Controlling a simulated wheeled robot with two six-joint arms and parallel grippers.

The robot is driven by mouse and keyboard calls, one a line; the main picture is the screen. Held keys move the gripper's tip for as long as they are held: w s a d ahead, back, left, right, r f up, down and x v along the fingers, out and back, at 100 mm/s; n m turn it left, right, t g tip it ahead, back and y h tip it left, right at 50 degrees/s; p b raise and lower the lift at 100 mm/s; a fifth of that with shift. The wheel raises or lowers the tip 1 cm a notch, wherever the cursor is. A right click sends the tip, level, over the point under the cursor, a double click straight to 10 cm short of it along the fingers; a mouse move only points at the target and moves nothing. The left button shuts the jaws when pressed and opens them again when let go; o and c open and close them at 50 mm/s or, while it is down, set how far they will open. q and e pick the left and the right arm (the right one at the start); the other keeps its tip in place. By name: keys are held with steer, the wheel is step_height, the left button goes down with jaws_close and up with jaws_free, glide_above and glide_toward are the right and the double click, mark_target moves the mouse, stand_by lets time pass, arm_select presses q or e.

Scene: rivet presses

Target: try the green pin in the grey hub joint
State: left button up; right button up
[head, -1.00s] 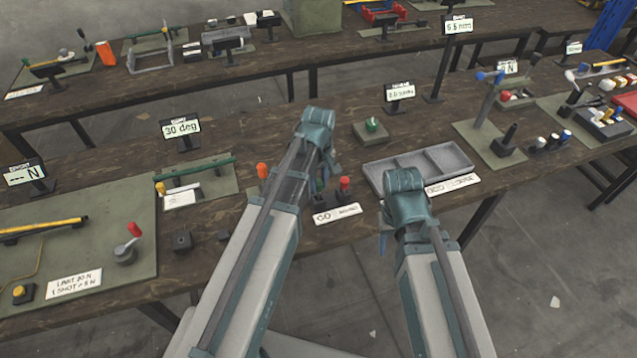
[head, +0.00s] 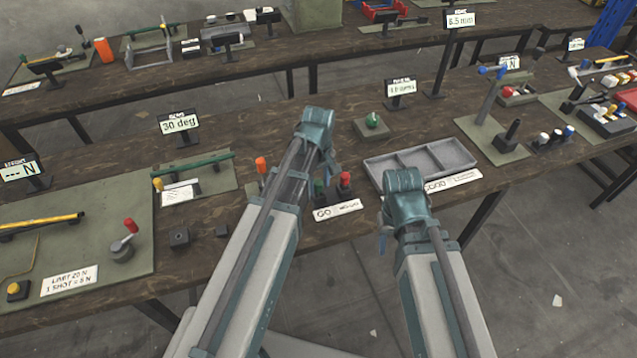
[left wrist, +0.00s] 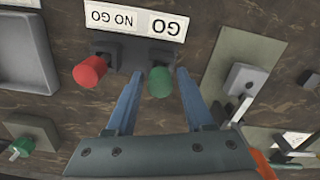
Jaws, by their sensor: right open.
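The green pin (left wrist: 160,82) stands in a dark block beside the GO label, between my left gripper's fingers (left wrist: 160,98) in the left wrist view. The fingers are apart, with a gap visible at the pin. In the head view my left gripper (head: 324,172) partly hides the pin. A red pin (left wrist: 90,70) stands beside it on the NO GO side. A grey block with a pale lever (left wrist: 243,82) sits on a green-grey plate; I cannot tell if it is the hub joint. My right gripper (head: 386,232) is open near the bench's front edge, its fingers mostly hidden.
A grey three-part tray (head: 378,176) lies right of the pins. A small plate with a green knob (head: 372,122) is behind. A display reading 30 deg (head: 181,124) stands at left. Two small dark blocks (head: 179,237) lie left of my left arm.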

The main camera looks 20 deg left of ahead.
arm_select(q)
steer(key=shift+o, duration=0.8)
steer(key=shift+r, duration=0.1)
step_height(320, 180, up, 14)
steer(key=p, duration=1.3)
steer(key=shift+p, duration=0.4)
steer(key=shift+f, duration=0.2)
